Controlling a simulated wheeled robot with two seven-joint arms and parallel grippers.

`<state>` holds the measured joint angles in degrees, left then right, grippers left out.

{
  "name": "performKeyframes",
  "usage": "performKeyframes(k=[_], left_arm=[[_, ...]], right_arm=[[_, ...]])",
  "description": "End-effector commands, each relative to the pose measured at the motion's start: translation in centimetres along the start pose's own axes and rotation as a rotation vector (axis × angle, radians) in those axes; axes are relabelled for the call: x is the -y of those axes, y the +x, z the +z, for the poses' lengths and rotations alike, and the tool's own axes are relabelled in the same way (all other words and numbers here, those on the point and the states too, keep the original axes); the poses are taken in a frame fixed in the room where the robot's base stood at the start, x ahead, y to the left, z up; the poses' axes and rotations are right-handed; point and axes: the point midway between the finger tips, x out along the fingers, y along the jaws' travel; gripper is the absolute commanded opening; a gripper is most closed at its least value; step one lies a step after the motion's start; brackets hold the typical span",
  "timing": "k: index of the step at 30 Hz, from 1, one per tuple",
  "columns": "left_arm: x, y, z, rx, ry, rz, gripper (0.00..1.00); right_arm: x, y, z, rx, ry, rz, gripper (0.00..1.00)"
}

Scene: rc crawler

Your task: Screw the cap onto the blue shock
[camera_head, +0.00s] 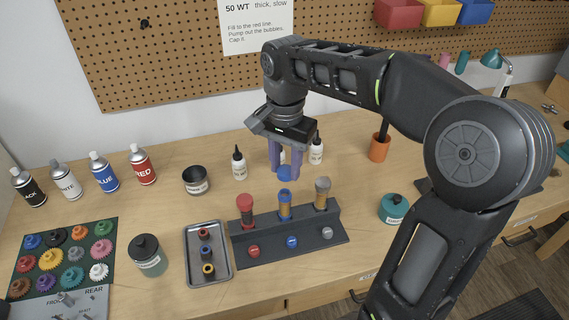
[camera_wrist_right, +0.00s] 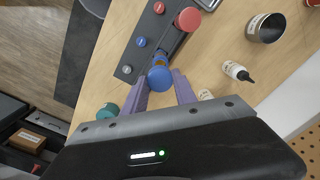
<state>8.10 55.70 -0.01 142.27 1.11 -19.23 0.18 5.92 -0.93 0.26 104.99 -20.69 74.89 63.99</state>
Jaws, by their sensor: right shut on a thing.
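My right gripper (camera_head: 285,170) has purple fingers pointing down and is shut on a round blue cap (camera_head: 284,174). The cap also shows between the fingertips in the right wrist view (camera_wrist_right: 159,78). The blue shock (camera_head: 285,204) stands upright in the middle of a dark rack (camera_head: 290,251), with a golden body. In the head view the cap appears just above and behind its top; a small gap shows between them. In the wrist view the cap covers most of the shock. My left gripper is not in view.
A red shock (camera_head: 246,210) and a grey shock (camera_head: 322,192) flank the blue one. Red, blue and grey discs sit along the rack's front. White dropper bottles (camera_head: 239,163) stand behind. A grey tray (camera_head: 190,273) with small rings lies left, a teal jar (camera_head: 394,208) right.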

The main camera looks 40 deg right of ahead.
Motion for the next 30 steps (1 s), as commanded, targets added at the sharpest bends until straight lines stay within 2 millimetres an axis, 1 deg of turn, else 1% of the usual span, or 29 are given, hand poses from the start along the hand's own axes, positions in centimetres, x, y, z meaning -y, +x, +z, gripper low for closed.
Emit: performKeyframes(k=[2,8,21,25,30], left_arm=[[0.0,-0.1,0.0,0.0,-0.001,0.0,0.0],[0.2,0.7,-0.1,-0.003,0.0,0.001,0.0],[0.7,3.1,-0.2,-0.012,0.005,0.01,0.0],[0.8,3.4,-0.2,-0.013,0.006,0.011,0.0],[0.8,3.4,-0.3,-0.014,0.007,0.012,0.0]], right_arm=[[0.0,-0.1,0.0,0.0,0.0,0.0,0.0],[0.0,0.9,0.0,0.001,0.0,0.001,0.0],[0.0,4.5,0.0,0.0,0.0,0.0,0.0],[0.0,4.9,0.0,0.0,0.0,0.0,0.0],[0.0,5.0,0.0,0.0,0.0,0.0,0.0]])
